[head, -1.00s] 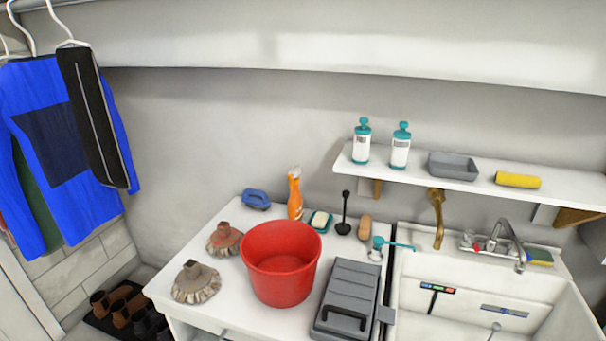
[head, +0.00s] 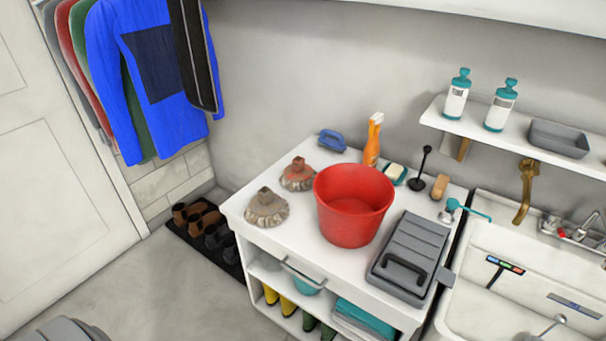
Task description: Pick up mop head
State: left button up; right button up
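Two mop heads stand on the left part of the white cabinet top in the head view. The nearer mop head (head: 266,208) is grey-beige, with a socket on top and frayed strands around its base. The farther mop head (head: 298,174) has a reddish-brown socket and top with pale strands. It stands close to the left side of the red bucket (head: 352,205). Neither of my grippers shows in the head view, so I cannot see their state.
A grey case (head: 409,258) lies right of the bucket. A blue brush (head: 332,140), an orange bottle (head: 373,140) and a black plunger (head: 420,170) are behind. A sink (head: 480,290) adjoins on the right.

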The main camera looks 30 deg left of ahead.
aim_at(298, 172)
jog(key=u, duration=0.2)
jog(key=k, duration=0.5)
jog(key=u, duration=2.1)
jog(key=i, duration=1.4)
jog(key=z, duration=0.5)
